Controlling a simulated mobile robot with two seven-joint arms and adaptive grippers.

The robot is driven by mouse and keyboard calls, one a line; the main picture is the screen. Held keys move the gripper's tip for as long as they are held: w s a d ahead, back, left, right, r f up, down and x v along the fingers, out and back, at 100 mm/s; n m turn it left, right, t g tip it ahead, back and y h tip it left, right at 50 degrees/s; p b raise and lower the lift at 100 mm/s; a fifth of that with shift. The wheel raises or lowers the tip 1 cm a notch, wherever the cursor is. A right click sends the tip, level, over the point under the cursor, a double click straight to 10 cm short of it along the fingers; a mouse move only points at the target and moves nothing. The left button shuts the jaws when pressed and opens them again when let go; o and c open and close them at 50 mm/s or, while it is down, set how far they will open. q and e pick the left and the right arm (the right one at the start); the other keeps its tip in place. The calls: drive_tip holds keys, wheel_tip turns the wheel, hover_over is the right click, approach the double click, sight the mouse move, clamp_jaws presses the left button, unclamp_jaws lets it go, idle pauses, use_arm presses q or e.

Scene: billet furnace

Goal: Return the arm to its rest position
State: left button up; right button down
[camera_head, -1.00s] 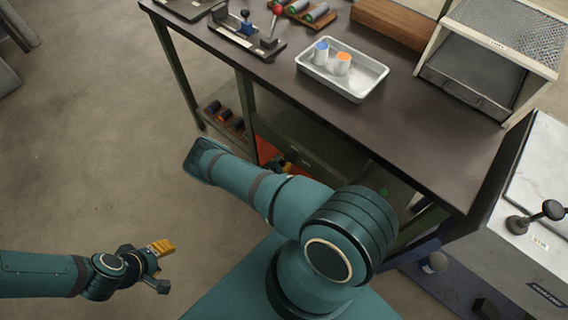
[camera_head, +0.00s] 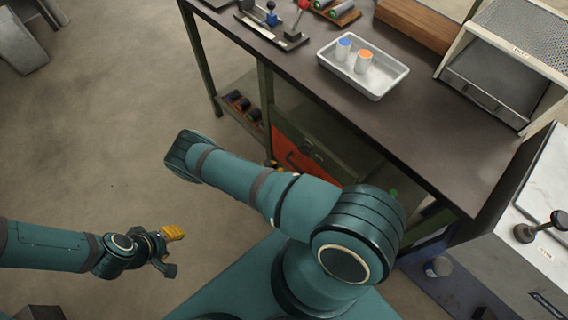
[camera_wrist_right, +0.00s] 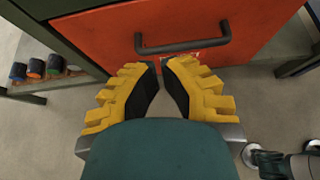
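My right arm is teal and reaches from the lower right of the head view to its elbow at centre left. My right gripper (camera_wrist_right: 161,85) shows in the right wrist view with yellow fingers and dark pads; a narrow gap shows between the tips, with nothing in it. Its fingertips point at an orange front (camera_wrist_right: 100,35) with a dark bar handle (camera_wrist_right: 183,45) and appear apart from the handle. In the head view the arm hides most of this gripper. My left gripper (camera_head: 172,251) is open and empty over the floor at the lower left.
The dark workbench (camera_head: 440,135) carries a metal tray (camera_head: 390,88) with a blue-topped and an orange-topped cup. The orange front (camera_head: 300,157) lies under the bench, close to my right arm. A white-topped machine (camera_head: 540,190) stands at the right. Open floor (camera_head: 90,130) lies left.

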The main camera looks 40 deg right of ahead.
drive_tip(key=shift+a+r, duration=0.25)
drive_tip(key=shift+a, duration=0.25)
drive_tip(key=shift+s, duration=0.1)
drive_tip(key=s+a+r+m+g+y, duration=0.5)
drive_tip(key=s+a+m+y, duration=0.5)
drive_tip(key=s+a, duration=0.15)
drive_tip(key=w+a+r+m+t+y, duration=0.1)
drive_tip(key=a+r+m+t+y, duration=0.2)
drive_tip(key=r, duration=0.5)
drive_tip(key=w+a+r+m+t+y, duration=0.2)
drive_tip(key=a+r+m+t, duration=0.1)
drive_tip(key=a+r+m, duration=0.2)
wheel_tip(320, 180, up, 4)
drive_tip(key=shift+w+a+r+m+y, duration=0.1)
drive_tip(key=shift+w+a+m+y, duration=0.25)
drive_tip(key=shift+m, duration=0.85)
drive_tip(key=shift+s+d, duration=0.1)
drive_tip(key=shift+d, duration=0.1)
